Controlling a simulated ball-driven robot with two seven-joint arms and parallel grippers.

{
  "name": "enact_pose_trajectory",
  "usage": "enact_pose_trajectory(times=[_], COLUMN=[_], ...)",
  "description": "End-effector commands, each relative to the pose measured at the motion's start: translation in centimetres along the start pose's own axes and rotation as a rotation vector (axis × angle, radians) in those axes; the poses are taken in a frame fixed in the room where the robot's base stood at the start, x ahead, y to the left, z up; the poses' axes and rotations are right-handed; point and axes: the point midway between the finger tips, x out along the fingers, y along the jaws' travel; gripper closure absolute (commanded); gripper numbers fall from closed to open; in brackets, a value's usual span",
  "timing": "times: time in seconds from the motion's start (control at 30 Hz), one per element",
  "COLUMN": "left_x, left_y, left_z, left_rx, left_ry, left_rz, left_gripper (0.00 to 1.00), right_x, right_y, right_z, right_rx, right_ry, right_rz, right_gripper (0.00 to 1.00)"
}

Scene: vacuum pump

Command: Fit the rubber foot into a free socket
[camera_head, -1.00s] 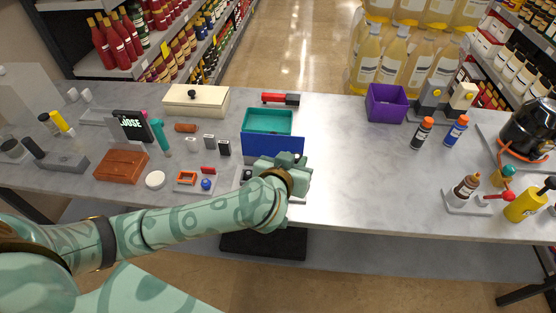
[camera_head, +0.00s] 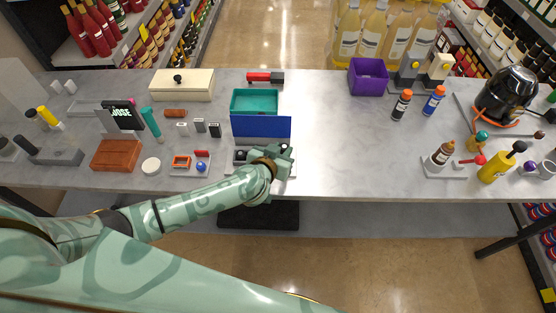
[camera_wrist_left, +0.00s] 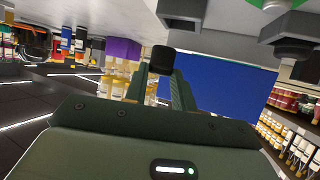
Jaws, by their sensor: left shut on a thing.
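My left gripper (camera_head: 280,157) is above the front of the table, just in front of the upright blue panel (camera_head: 262,127). In the left wrist view, which is upside down, the gripper (camera_wrist_left: 160,72) is shut on a short black cylinder, the rubber foot (camera_wrist_left: 161,58). The foot sticks out beyond the fingertips, apart from the grey blocks. One grey block (camera_wrist_left: 181,8) is near the foot; another (camera_wrist_left: 290,28) at the right has a black round part on it. I cannot tell which sockets are free. In the head view the gripper partly hides a low fixture (camera_head: 242,155). My right gripper is out of view.
A teal bin (camera_head: 255,101) stands behind the blue panel. Left are a tray with small parts (camera_head: 190,164), a white disc (camera_head: 151,166) and a brown block (camera_head: 116,155). A purple bin (camera_head: 368,77) stands back right.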

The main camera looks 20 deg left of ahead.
Motion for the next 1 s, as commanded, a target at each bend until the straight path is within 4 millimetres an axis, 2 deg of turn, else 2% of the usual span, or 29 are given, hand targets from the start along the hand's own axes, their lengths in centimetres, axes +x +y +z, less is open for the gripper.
enact_pose_trajectory(times=[0.2, 0.33, 0.6, 0.63, 0.7, 1.0], left_x=[1.4, 2.3, 2.3, 2.3, 2.3, 2.4], left_y=[-1.5, -1.2, -1.2, -1.2, -1.2, -1.3], left_z=[1.7, 3.9, 4.6, 4.6, 4.6, 4.1], left_rx=[-0.001, -0.003, -0.003, -0.004, -0.003, -0.001], left_ry=[-0.001, -0.003, -0.014, -0.015, -0.013, -0.005], left_rz=[-0.002, 0.0, -0.001, -0.001, -0.001, -0.002], left_gripper=[0.96, 1.0, 1.0, 0.66, 0.53, 0.53], right_x=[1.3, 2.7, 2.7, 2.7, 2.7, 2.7], right_y=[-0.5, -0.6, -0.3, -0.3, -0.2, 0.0], right_z=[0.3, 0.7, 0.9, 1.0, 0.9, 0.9], right_rx=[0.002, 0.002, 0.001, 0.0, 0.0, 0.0], right_ry=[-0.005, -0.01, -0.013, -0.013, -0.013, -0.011], right_rz=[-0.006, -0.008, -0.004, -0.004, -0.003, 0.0], right_gripper=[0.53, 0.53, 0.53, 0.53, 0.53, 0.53])
